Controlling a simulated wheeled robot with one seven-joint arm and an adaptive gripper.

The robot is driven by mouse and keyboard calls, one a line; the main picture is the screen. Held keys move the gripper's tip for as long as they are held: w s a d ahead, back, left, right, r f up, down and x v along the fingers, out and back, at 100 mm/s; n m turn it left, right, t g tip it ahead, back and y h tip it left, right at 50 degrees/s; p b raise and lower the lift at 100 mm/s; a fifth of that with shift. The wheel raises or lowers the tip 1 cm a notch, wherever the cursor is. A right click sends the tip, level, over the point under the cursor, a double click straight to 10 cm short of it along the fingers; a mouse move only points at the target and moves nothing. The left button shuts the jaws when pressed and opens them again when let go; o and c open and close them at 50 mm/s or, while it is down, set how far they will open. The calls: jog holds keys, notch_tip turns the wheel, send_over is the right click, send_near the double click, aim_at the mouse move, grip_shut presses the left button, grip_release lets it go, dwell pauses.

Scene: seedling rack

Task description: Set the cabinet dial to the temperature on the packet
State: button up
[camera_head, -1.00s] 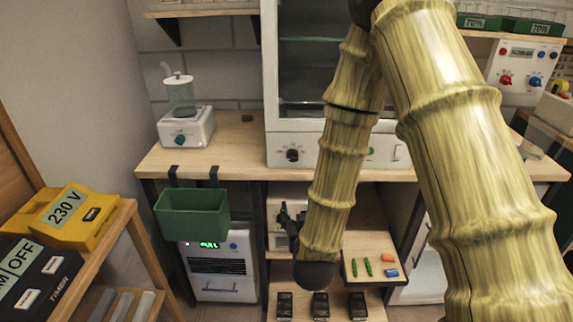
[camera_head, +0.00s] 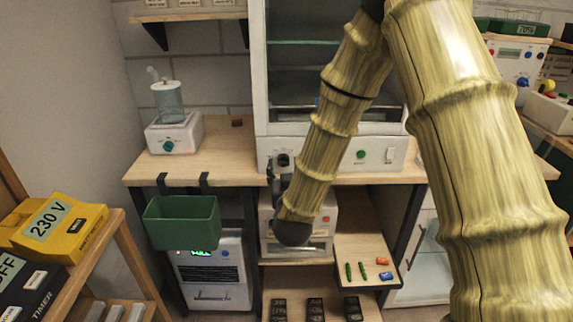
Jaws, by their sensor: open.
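The glass-fronted cabinet (camera_head: 385,146) stands on the bench. Its black dial (camera_head: 283,160) is at the left of the white lower panel. The dial's setting and scale are too small to read. My gripper (camera_head: 272,172) shows only in part, dark, just below and left of the dial, beyond my arm's bent link. It is open, and I see nothing held in it. I cannot tell whether it touches the dial. No packet with a readable temperature is in view.
The cabinet panel also has a green button (camera_head: 361,154) and a white switch (camera_head: 390,155). A green bin (camera_head: 181,222) hangs from the bench front. A white jar device (camera_head: 174,132) stands left. A small shelf (camera_head: 350,250) juts out below. Several dark items lie lower, unreadable.

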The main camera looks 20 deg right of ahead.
jog(key=shift+x, duration=1.1)
jog(key=shift+c, duration=0.2)
jog(key=c, duration=1)
jog(key=shift+d, duration=0.4)
jog(key=shift+a, duration=0.3)
jog(key=shift+s+f+m+b, duration=0.1)
jog(key=shift+f+m+b, duration=0.05)
jog(key=shift+m+b, duration=0.8)
jog(key=shift+f+m+b, duration=0.1)
jog(key=shift+m+b, duration=0.45)
jog(key=shift+m, duration=0.7)
jog(key=shift+m+b, duration=0.9)
jog(key=shift+m, duration=0.8)
